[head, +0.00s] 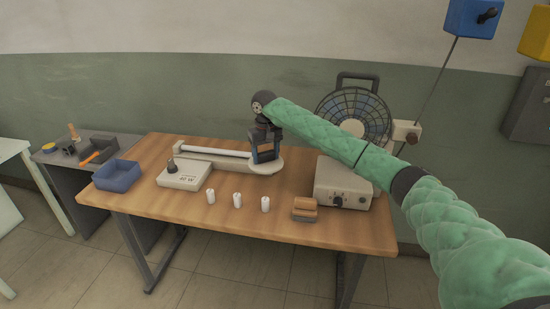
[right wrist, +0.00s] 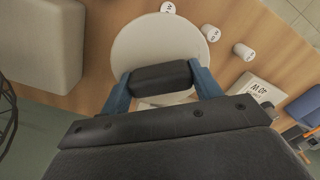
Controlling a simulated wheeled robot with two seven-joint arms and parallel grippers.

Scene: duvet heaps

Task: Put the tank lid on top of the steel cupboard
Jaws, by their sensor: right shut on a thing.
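The tank lid (head: 268,168) appears as a pale round disc with a dark block-shaped handle. In the right wrist view the lid (right wrist: 140,50) lies under my right gripper, with the handle (right wrist: 160,77) between its blue fingers. My right gripper (head: 265,155) points down and is shut on that handle, over the back middle of the wooden table. I cannot tell whether the lid touches the tabletop. A low grey unit (head: 50,157) at the far left may be the steel cupboard; several small things lie on its top. My left gripper is not in view.
The wooden table (head: 170,217) holds a blue bin (head: 117,176), a pale box with a dark knob (head: 184,175), a long pale device (head: 212,151), three white cylinders (head: 237,200), a brown block (head: 305,209) and a beige box (head: 342,184). A fan (head: 352,117) stands behind.

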